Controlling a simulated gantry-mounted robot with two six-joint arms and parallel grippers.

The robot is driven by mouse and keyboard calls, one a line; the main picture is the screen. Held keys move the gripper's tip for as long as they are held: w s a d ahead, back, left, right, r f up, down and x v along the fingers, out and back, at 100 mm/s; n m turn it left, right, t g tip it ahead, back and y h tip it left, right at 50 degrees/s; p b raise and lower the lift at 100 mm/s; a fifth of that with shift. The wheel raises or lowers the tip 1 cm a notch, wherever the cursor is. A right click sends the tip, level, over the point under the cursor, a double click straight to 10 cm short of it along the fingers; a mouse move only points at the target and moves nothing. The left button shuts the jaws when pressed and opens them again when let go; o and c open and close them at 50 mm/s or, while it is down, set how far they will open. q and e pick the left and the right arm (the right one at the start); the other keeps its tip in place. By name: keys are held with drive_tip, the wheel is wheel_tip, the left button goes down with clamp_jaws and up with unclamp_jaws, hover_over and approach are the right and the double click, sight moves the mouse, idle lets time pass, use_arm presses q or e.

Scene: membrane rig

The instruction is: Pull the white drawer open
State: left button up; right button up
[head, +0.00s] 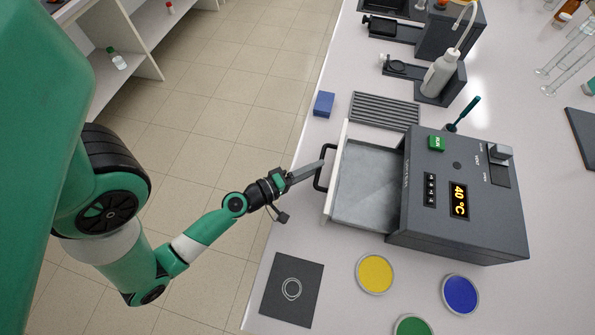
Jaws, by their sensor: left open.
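The white drawer (336,172) stands out from the left side of the dark grey heater box (464,205), and its grey inside shows empty. A black bar handle (319,180) is on the drawer's white front. My left gripper (313,170) is at the handle, its fingers reaching to the bar from the left. Its jaws are open; whether a finger touches the bar cannot be told. My right gripper is out of view.
A slotted grey rack (384,110) and a blue block (323,104) lie behind the drawer. A dark mat (291,289) and yellow (375,273), blue (460,294) and green (412,327) dishes lie in front. Open floor is left of the bench edge.

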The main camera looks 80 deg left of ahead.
use_arm(q)
drive_tip(key=b+v, duration=0.2)
drive_tip(key=v, duration=0.5)
drive_tip(key=shift+a+f, duration=0.15)
drive_tip(key=shift+a, duration=0.05)
drive_tip(key=shift+s+d, duration=0.2)
drive_tip(key=shift+s, duration=0.4)
drive_tip(key=shift+s+d+r, duration=0.25)
drive_tip(key=shift+s+d, duration=0.1)
drive_tip(key=shift+d, duration=0.1)
